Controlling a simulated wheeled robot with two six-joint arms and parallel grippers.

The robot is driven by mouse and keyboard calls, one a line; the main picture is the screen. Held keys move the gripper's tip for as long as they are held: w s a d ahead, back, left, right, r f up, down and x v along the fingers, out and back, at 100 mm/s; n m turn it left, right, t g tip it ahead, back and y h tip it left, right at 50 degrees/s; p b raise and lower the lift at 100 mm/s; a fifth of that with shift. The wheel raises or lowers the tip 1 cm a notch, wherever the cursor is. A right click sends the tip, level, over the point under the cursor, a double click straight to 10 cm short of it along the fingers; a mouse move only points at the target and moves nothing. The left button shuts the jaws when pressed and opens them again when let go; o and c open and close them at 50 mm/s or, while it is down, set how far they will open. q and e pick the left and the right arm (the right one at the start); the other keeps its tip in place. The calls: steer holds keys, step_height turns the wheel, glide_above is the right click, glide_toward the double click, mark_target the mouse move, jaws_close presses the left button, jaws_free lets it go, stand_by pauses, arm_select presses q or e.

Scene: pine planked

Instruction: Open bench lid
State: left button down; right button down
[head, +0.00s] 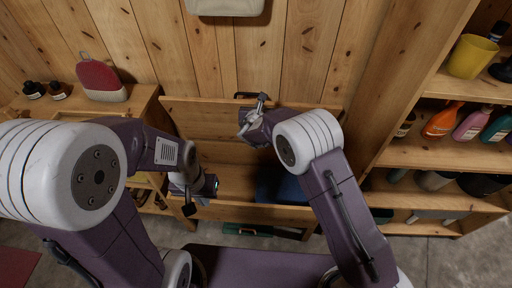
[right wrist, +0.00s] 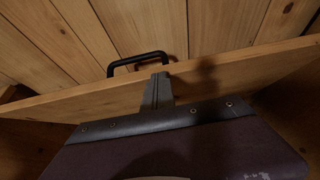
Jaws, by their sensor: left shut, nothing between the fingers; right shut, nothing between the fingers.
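The pine bench lid (head: 190,115) stands raised at the back of the bench, and the inside of the bench shows below it. Its black handle (head: 243,95) is at the top edge; it also shows in the right wrist view (right wrist: 137,62), beyond the lid's edge (right wrist: 85,100). My right gripper (head: 260,103) is shut and empty, its tip close to the lid's top edge beside the handle; I cannot tell whether it touches. My left gripper (head: 188,208) is shut and empty, low over the bench's front left part.
A blue thing (head: 291,190) lies inside the bench. A side table with a red and cream object (head: 100,80) and dark bottles stands at left. Shelves with bottles and a yellow cup (head: 472,57) stand at right. A plank wall is behind.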

arm_select(q)
steer(key=shift+w+r, duration=0.35)
steer(key=shift+w, duration=0.1)
arm_select(e)
steer(key=shift+w+r, duration=0.2)
steer(key=shift+w, duration=0.9)
